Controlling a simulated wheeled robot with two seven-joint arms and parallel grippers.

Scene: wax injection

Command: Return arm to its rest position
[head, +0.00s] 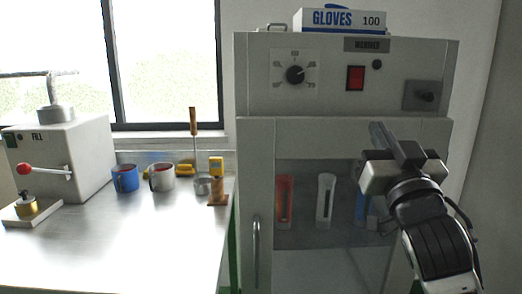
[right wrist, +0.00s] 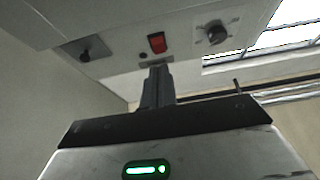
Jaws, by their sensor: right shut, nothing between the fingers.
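My right gripper (head: 384,138) is raised in front of the grey cabinet (head: 347,130), at the right of the head view. Its fingers are together and point up and toward the cabinet. Nothing is held between them. In the right wrist view the shut fingers (right wrist: 157,84) show below the cabinet's control panel, with its red switch (right wrist: 157,43) and black dial (right wrist: 214,33) beyond. My left gripper is in neither view.
The cabinet's window shows red, white and blue items inside, partly hidden by my right arm. A glove box (head: 342,20) sits on top. At left, a metal table (head: 110,240) carries a white machine (head: 62,155), a blue mug (head: 125,179) and small tools. Its front is clear.

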